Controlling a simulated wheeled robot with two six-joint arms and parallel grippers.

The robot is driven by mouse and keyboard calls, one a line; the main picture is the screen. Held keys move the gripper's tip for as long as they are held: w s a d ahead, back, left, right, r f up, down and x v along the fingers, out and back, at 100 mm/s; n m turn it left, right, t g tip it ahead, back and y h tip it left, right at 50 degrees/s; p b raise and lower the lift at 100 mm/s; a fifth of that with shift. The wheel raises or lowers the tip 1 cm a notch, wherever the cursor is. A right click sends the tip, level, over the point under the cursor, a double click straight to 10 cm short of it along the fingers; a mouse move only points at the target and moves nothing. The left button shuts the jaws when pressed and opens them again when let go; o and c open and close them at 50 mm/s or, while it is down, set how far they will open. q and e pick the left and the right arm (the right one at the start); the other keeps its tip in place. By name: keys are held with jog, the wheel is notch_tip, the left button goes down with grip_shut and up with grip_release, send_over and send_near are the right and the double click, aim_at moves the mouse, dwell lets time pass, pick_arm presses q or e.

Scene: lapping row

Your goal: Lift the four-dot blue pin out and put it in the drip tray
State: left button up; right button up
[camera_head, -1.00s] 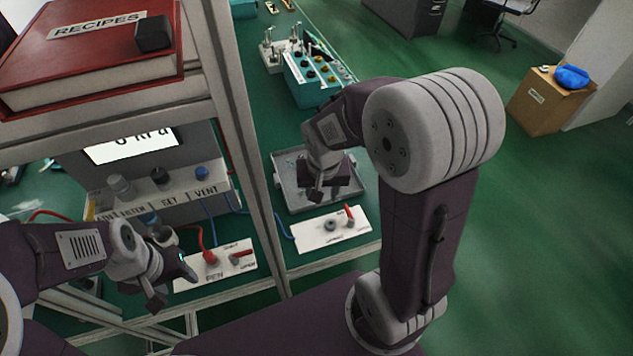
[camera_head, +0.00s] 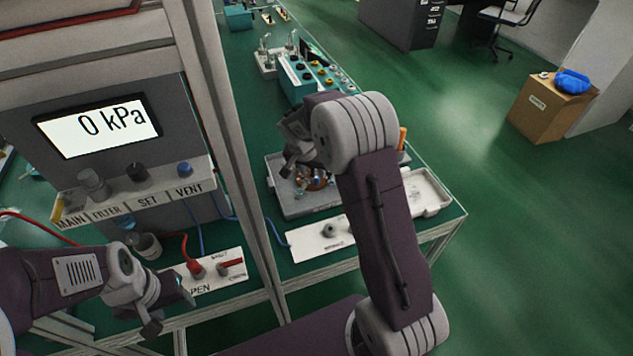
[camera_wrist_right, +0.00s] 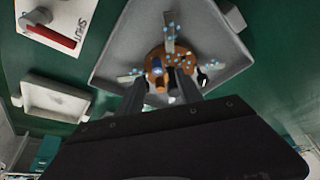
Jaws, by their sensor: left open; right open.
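A round copper-brown plate (camera_wrist_right: 172,66) sits in a grey square tray (camera_wrist_right: 125,45), which also shows in the head view (camera_head: 290,207). Several small pins stand on the plate, among light-blue specks. One has a blue part (camera_wrist_right: 159,86); its dots are too small to count. My right gripper (camera_wrist_right: 158,92) is open, its fingers over the near side of the plate around the blue-marked pin's place in the picture; contact cannot be told. A shallow white tray (camera_head: 436,189) lies right of the grey tray. My left gripper (camera_head: 172,308) is open and empty at lower left.
White valve panels (camera_head: 318,243) (camera_head: 205,280) lie along the bench front. A grey gauge box (camera_head: 165,95) reading 0 kPa stands behind the frame post (camera_head: 232,150). A teal box of knobs (camera_head: 312,78) stands behind the grey tray.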

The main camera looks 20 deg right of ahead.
aim_at(317, 177)
jog(key=x, duration=0.4)
jog(key=shift+s+d+f, duration=0.15)
jog(key=shift+d+f, duration=0.1)
jog(key=shift+w+d+f, duration=0.1)
jog(key=shift+w+f, duration=0.15)
jog(key=shift+f, duration=0.2)
grip_shut()
jog(key=shift+r, duration=0.1)
jog(key=s+r, duration=0.4)
jog(key=s, duration=0.3)
jog(key=s+r+b, duration=0.1)
jog(key=s+r, duration=0.3)
jog(key=s, duration=0.3)
jog(key=shift+a, duration=0.45)
